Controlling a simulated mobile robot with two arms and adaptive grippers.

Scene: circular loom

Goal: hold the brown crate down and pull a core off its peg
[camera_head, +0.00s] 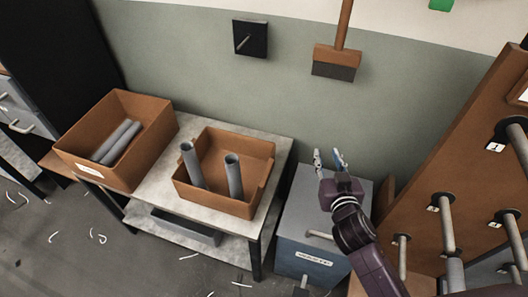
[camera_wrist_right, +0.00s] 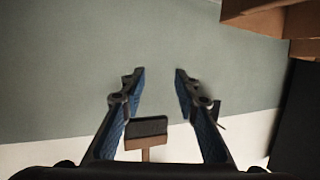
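The left crate (camera_head: 100,168) holds grey cores (camera_head: 120,142) lying down. My right gripper (camera_head: 329,157) is open and empty, above the grey-blue cabinet and to the right of the crates, touching neither. The right wrist view shows its fingers (camera_wrist_right: 160,75) spread apart with nothing between them. My left gripper is not in view.
The table (camera_head: 158,199) has a narrow bare strip around the crates. A grey-blue cabinet (camera_head: 302,255) stands to its right. A brown board (camera_head: 465,140) with several projecting pegs is at far right. A broom (camera_head: 335,62) hangs on the wall.

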